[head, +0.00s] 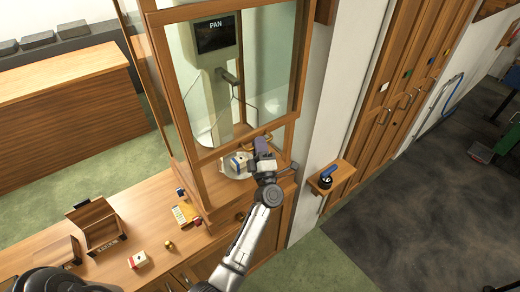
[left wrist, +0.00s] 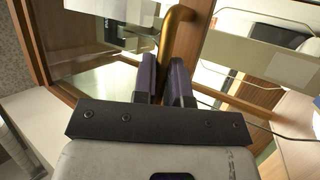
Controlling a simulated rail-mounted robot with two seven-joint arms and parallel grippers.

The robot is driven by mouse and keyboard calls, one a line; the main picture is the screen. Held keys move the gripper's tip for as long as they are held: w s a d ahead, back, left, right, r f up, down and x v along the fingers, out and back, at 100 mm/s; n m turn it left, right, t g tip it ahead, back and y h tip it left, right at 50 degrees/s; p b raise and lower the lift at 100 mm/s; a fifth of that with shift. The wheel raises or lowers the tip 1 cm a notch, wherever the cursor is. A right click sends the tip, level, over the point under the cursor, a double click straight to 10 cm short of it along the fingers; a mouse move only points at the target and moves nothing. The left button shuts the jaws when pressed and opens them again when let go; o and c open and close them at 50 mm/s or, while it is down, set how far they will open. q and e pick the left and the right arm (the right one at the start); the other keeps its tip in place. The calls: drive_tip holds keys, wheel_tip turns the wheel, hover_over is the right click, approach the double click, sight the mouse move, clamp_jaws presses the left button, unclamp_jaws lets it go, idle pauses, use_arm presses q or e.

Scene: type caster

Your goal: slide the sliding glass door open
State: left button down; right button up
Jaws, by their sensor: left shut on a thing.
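The sliding glass door (head: 268,62) is a wood-framed pane on the front of a wooden case. Its lower rail (head: 222,149) stands above the case floor, with a gap beneath it. My left gripper (head: 262,147) is at the right part of this rail. In the left wrist view, the purple fingers of the left gripper (left wrist: 164,78) are shut on a brass handle (left wrist: 176,36) that runs up between them. The gripper hides most of the handle in the head view. My right gripper is not in view.
Behind the glass is a device with a display reading PAN (head: 214,35). A wooden holder (head: 97,224) and a white box (head: 138,260) are on the counter. A small shelf (head: 333,176) juts out at right.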

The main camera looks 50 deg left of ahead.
use_arm(q)
drive_tip(key=shift+r+p, duration=0.85)
drive_tip(key=shift+r, duration=1.05)
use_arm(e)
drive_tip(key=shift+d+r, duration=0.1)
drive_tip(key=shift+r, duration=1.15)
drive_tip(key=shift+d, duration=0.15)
use_arm(q)
drive_tip(key=c, duration=1.5)
unclamp_jaws()
drive_tip(key=shift+o, duration=0.2)
drive_tip(key=shift+f, duration=0.1)
